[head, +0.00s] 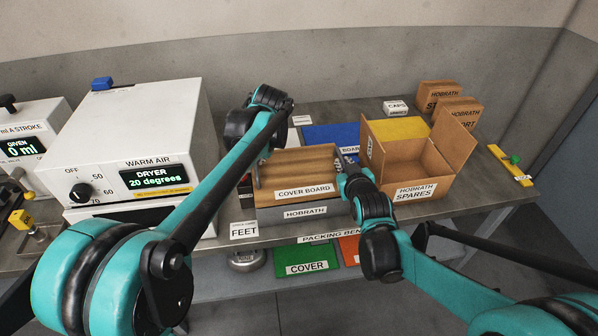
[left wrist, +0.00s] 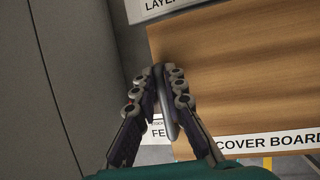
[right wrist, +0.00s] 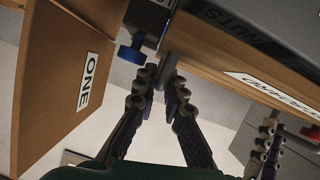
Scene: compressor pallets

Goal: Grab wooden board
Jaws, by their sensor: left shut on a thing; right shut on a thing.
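The wooden board (head: 298,168), labelled COVER BOARD, lies level over the grey HOBRATH box (head: 304,214) in the head view. In the left wrist view the board (left wrist: 235,75) fills the right side. My left gripper (left wrist: 165,85) is shut on a grey handle at the board's left edge; the arm hides much of this end in the head view. My right gripper (right wrist: 167,72) is shut on a grey handle at the board's opposite edge, seen from the side in the right wrist view. Whether the board touches the box is unclear.
An open cardboard SPARES carton (head: 416,172) stands close to the right of the board. The white warm air dryer (head: 135,140) stands to the left.

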